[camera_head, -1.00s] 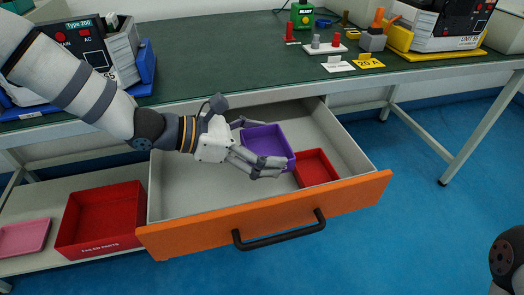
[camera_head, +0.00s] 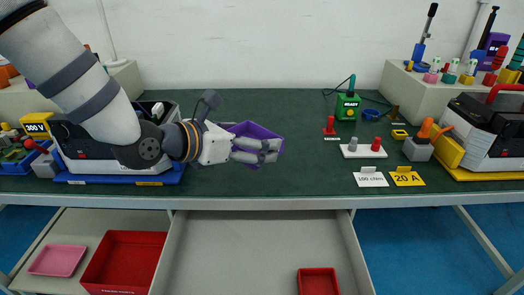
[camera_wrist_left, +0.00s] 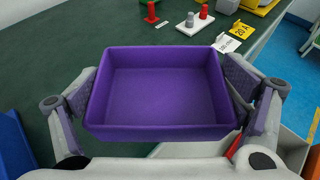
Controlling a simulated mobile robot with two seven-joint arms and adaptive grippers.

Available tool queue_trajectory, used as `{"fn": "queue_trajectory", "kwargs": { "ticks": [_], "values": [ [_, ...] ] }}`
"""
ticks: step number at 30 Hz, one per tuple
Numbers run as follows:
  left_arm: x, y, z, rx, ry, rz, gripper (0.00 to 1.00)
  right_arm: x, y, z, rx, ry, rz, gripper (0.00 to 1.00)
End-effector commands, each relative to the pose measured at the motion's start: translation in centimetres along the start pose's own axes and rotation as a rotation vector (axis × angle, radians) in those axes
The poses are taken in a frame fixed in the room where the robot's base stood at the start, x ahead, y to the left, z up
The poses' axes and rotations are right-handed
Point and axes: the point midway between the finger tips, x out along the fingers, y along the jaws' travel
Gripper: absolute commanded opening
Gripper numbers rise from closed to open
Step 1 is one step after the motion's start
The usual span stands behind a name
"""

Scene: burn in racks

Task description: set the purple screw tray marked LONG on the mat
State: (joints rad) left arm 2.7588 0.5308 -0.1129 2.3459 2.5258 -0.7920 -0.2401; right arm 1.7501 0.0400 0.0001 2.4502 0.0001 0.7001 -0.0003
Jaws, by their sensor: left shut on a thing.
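The purple screw tray (camera_head: 258,131) is held up level with the dark green bench top (camera_head: 290,105), in front of my head camera; I cannot tell its exact height over the surface. My left gripper (camera_head: 268,152) is shut on the tray. In the left wrist view the tray (camera_wrist_left: 160,92) is empty and upright, with the fingers on its left and right walls. No LONG mark shows on the sides I see. No separate mat can be made out beyond the dark green surface. My right gripper is out of view.
The open drawer (camera_head: 240,250) below holds a small red tray (camera_head: 318,281). A power unit on a blue base (camera_head: 120,181) stands left. A white stand with pegs (camera_head: 363,151), label cards (camera_head: 407,177) and a green READY box (camera_head: 347,106) stand right. The bench middle is clear.

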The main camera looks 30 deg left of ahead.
Motion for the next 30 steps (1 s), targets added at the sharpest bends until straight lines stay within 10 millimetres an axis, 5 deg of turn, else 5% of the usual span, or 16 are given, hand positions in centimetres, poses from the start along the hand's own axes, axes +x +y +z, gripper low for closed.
{"fn": "queue_trajectory", "kwargs": {
  "ticks": [6, 10, 17, 22, 30],
  "values": [
    [7.4, 4.0, -2.2, -0.009, 0.02, -0.001, 0.59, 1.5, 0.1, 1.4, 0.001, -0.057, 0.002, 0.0],
    [10.4, 5.2, -4.7, -0.01, 0.025, -0.004, 0.59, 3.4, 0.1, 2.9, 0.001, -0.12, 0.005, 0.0],
    [12.4, 6.1, -5.4, -0.004, 0.014, -0.004, 0.59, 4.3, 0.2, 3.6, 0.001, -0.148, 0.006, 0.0],
    [13.7, 6.2, -8.2, -0.006, 0.016, -0.004, 0.59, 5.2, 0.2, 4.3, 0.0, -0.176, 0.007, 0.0],
    [13.7, 6.2, -7.9, -0.002, 0.006, -0.003, 0.59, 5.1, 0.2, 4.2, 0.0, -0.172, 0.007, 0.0]
  ]
}}
